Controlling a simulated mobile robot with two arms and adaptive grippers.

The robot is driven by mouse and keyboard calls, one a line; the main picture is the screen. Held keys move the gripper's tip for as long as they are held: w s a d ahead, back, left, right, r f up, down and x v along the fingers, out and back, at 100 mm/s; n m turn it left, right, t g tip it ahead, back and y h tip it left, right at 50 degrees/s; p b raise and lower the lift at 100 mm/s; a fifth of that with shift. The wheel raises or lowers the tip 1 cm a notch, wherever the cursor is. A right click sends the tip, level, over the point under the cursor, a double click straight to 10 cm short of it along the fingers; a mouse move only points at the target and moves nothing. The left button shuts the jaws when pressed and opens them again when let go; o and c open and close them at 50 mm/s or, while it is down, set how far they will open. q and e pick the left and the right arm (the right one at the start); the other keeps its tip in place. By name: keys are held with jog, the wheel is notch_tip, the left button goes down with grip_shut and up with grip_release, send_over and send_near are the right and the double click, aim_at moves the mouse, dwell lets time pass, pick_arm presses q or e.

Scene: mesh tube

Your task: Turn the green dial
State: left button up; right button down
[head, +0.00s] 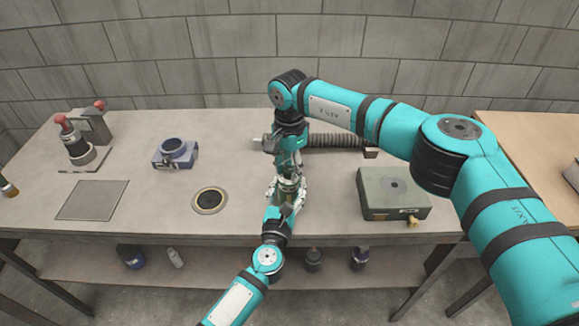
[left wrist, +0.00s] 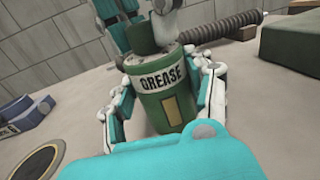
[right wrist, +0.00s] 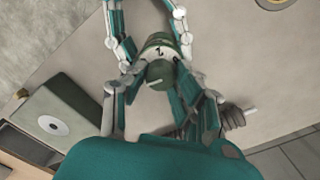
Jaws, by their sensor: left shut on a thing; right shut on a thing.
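A green grease can (left wrist: 165,110) labelled GREASE stands upright on the table, in the middle of the head view (head: 290,190). My left gripper (left wrist: 165,100) is shut around its body from the near side. A green dial (right wrist: 162,75) with a pale line on it sits on top of the can, and a pale collar marked with a dark numeral (right wrist: 159,50) shows beside it. My right gripper (right wrist: 165,90) reaches down from above and is shut on the dial. In the head view, my right gripper (head: 287,160) mostly hides the dial.
A dark ribbed hose (head: 340,141) lies behind the can. A green box (head: 393,203) stands to the right. To the left are a round ringed disc (head: 209,200), a blue ring-shaped fixture (head: 175,153) and a flat grey plate (head: 93,200). Table between them is clear.

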aim_at(290, 168)
pick_arm(q)
jog(key=shift+f, duration=0.1)
pick_arm(e)
jog(key=shift+w+d+n, duration=0.1)
jog(key=shift+w+n, duration=0.05)
jog(key=shift+n, duration=0.85)
jog(key=c, duration=1)
grip_release()
jog(key=shift+r, duration=0.1)
notch_tip(290, 168, up, 12)
jog(key=shift+f, duration=0.1)
